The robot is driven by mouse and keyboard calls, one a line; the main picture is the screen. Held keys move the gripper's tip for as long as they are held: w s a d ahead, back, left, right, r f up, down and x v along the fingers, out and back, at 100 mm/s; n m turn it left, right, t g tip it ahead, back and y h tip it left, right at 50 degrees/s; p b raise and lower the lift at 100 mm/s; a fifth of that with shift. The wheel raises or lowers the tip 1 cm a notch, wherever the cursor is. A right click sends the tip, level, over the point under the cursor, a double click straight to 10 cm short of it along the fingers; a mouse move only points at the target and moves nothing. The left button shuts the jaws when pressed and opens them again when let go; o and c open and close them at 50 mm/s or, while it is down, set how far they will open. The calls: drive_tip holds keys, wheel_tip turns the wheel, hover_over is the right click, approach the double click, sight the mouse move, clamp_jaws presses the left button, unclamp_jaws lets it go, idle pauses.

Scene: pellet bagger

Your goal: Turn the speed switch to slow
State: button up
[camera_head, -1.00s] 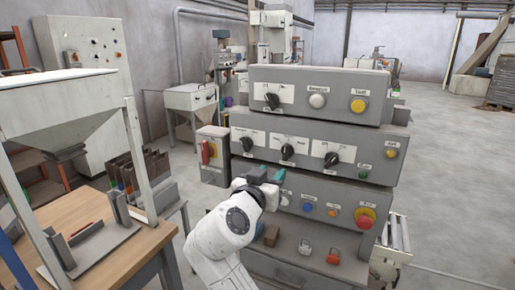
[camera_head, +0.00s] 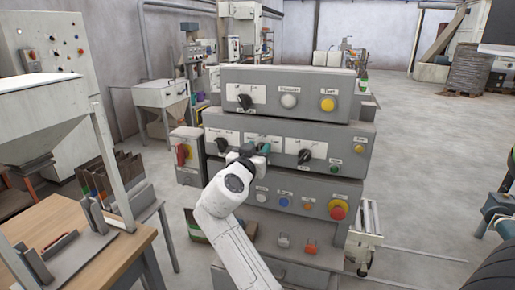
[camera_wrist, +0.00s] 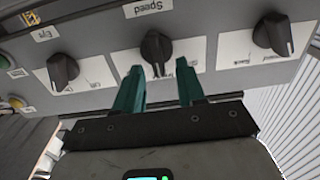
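The speed switch (camera_wrist: 156,48) is a black rotary knob on a white plate, under an upside-down "Speed" label in the wrist view. It is the middle of three knobs there. Its pale mark points toward the picture's bottom; I cannot read the position words beside it. My gripper (camera_wrist: 160,68) is open, with its two teal fingers apart. In the picture the fingertips lie either side of the knob's near end; I cannot tell whether they touch it. In the head view my gripper (camera_head: 262,150) is at the middle panel row and hides this knob.
Similar knobs flank it, one at left (camera_head: 222,145) and one at right (camera_head: 304,156). A yellow button (camera_head: 360,149) is farther right. Below are small buttons and a red emergency button (camera_head: 338,209). A red-handled switch box (camera_head: 182,154) stands left of the console.

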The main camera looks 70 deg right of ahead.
drive_tip(key=shift+c, duration=0.2)
clamp_jaws()
drive_tip(key=shift+n, duration=0.4)
drive_tip(key=shift+w+f+n+p, duration=0.15)
drive_tip(key=shift+w+n, duration=0.1)
drive_tip(key=shift+n, duration=1.3)
drive_tip(key=shift+w+f+n+p, duration=0.1)
drive_tip(key=shift+w+n+p, duration=0.1)
drive_tip(key=shift+n, duration=1.4)
drive_tip(key=shift+w+f+n+p, duration=0.1)
drive_tip(key=shift+w+n, duration=0.15)
drive_tip(key=shift+n, duration=1.3)
drive_tip(key=shift+o, duration=0.2)
unclamp_jaws()
